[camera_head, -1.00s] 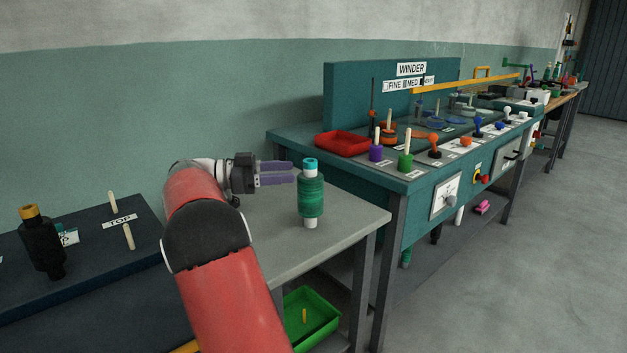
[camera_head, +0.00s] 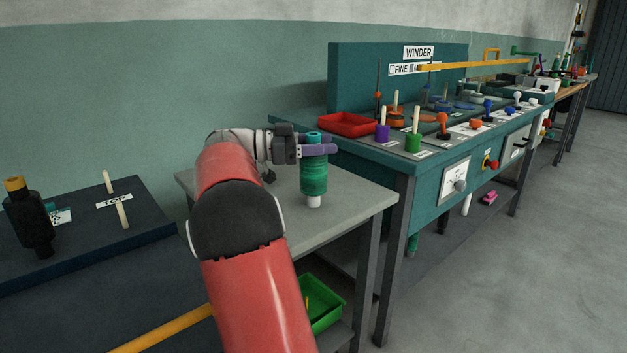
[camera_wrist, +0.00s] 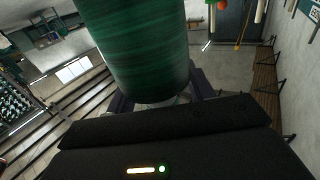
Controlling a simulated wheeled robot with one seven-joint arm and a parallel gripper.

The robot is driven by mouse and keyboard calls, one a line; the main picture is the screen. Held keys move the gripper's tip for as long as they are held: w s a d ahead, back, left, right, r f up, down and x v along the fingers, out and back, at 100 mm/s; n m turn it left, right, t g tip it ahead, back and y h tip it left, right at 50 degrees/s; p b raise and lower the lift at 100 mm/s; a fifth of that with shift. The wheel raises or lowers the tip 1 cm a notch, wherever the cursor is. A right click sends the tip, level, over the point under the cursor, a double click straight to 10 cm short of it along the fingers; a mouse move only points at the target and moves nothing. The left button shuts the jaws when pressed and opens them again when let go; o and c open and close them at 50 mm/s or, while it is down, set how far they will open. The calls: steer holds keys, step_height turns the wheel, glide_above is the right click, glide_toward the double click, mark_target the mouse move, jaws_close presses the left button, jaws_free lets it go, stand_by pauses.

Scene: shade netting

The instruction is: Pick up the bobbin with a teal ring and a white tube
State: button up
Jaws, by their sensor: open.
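The bobbin (camera_head: 314,178) has green thread, a teal ring on top and a white tube end below. It stands upright near the right edge of the grey table (camera_head: 350,205). My gripper (camera_head: 332,146) is open, with its purple fingers level around the bobbin's upper end, just under the teal ring. The near finger crosses in front of the bobbin and hides part of it. In the wrist view the green bobbin (camera_wrist: 143,45) fills the upper middle, with a pale tube end between the two dark purple fingers. I cannot tell whether either finger touches it.
A black bobbin with a yellow ring (camera_head: 30,215) stands on the dark bench at left, near wooden pegs (camera_head: 122,213). The teal winder bench (camera_head: 425,195) with a red tray (camera_head: 347,125) is close on the right. A green bin (camera_head: 325,305) sits below the grey table.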

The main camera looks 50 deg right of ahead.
jaws_close()
stand_by(0.3)
steer(key=shift+r, duration=0.1)
